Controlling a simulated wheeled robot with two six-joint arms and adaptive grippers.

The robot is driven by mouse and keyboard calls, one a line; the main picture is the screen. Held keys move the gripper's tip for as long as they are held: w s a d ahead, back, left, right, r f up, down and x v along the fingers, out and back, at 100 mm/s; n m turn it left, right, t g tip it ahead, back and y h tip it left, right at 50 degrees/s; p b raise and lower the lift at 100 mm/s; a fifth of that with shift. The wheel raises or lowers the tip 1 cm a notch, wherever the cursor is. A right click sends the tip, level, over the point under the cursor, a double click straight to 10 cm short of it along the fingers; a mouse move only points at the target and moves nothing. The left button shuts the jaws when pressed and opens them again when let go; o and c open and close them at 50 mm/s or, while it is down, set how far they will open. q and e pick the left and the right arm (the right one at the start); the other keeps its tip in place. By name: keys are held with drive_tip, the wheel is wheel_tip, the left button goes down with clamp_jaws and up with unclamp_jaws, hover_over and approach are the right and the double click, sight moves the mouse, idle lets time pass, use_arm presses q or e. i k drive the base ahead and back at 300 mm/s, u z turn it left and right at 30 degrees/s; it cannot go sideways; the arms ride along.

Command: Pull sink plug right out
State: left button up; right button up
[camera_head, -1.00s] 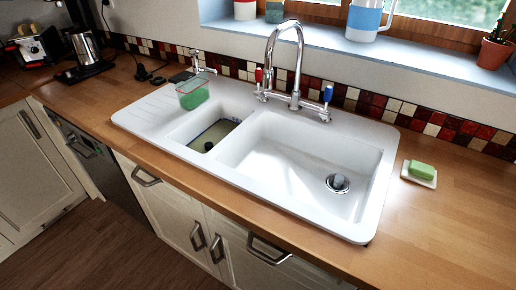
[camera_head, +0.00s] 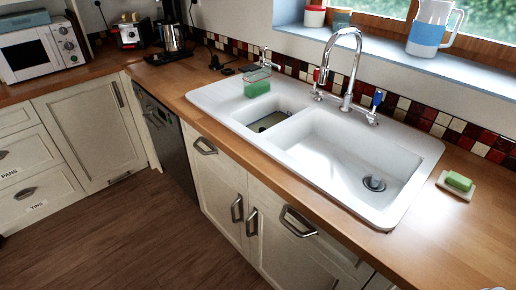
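The white sink (camera_head: 300,165) is set in the wooden worktop, with a small left basin and a large right basin. A round grey plug (camera_head: 374,183) sits at the drain in the floor of the large basin, with a metal ring around it. A small dark round thing (camera_head: 262,129) shows in the small basin; I cannot tell whether it is a plug or a drain.
A chrome tap (camera_head: 350,75) rises behind the basins. Green soap (camera_head: 459,181) lies on a dish to the right. A green-filled container (camera_head: 257,82) stands at the small basin's back left. Cupboards (camera_head: 240,200) front the worktop; the floor (camera_head: 130,240) is clear.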

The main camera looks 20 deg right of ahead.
sight(228, 105)
drive_tip(key=u, duration=1.1)
drive_tip(key=i, duration=1.1)
drive_tip(key=z, duration=0.4)
